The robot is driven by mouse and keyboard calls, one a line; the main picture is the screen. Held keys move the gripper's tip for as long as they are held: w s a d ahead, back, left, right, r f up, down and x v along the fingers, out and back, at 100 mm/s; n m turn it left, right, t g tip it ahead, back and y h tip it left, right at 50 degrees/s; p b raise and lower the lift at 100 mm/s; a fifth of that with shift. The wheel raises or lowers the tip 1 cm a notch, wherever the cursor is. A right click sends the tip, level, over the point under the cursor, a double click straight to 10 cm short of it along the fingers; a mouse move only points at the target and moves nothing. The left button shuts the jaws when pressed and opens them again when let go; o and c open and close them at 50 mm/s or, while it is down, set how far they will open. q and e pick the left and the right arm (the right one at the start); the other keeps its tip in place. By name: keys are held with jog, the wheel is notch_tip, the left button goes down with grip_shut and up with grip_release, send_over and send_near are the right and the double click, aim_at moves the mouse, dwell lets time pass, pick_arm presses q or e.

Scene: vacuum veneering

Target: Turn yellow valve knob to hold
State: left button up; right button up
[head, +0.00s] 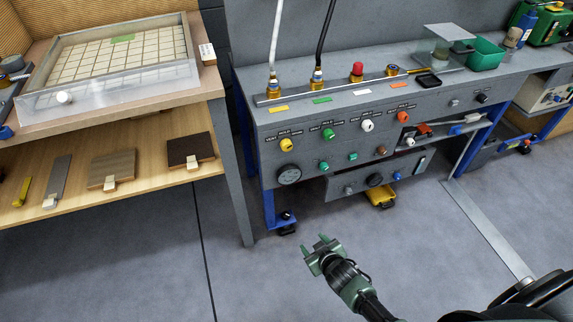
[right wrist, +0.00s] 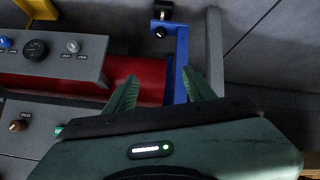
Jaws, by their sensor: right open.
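The yellow valve knob (head: 287,145) is on the front face of the grey bench, leftmost in a row of coloured knobs. Small lettering arcs above it, with HOLD seeming to be at the top; its exact pointing is too small to tell. My right gripper (head: 314,243) is open and empty, over the floor in front of the bench, below the knob in the picture and apart from it. In the right wrist view its green fingers (right wrist: 160,78) are spread with nothing between them; the yellow knob does not show there. My left gripper is not in view.
Green (head: 328,134), white (head: 367,125) and orange (head: 402,117) knobs sit right of the yellow one. A black gauge (head: 289,174) is below it. A blue bench leg (right wrist: 178,60) and red cylinder (right wrist: 60,78) show beyond my right fingers. A wooden table (head: 120,110) stands left.

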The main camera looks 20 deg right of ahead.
jog(key=w+a+r+t+b, duration=0.1)
jog(key=w+r+t+b, duration=0.35)
jog(key=w+r, duration=0.45)
jog(key=t+b, duration=0.4)
jog(key=b, duration=0.2)
send_near(287, 148)
jog(key=w, duration=0.2)
jog(key=shift+n, duration=0.3)
jog(key=w+b, duration=0.1)
jog(key=w, duration=0.5)
jog(key=shift+w+r, duration=0.15)
jog(key=shift+w, duration=0.15)
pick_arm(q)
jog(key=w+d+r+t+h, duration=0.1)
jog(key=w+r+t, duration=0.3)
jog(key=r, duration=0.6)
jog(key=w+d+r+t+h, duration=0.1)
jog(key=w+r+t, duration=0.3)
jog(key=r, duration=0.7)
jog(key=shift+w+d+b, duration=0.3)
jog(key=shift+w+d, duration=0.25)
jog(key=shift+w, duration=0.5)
pick_arm(e)
jog(key=shift+w, duration=0.5)
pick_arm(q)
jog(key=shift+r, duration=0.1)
pick_arm(e)
grip_shut()
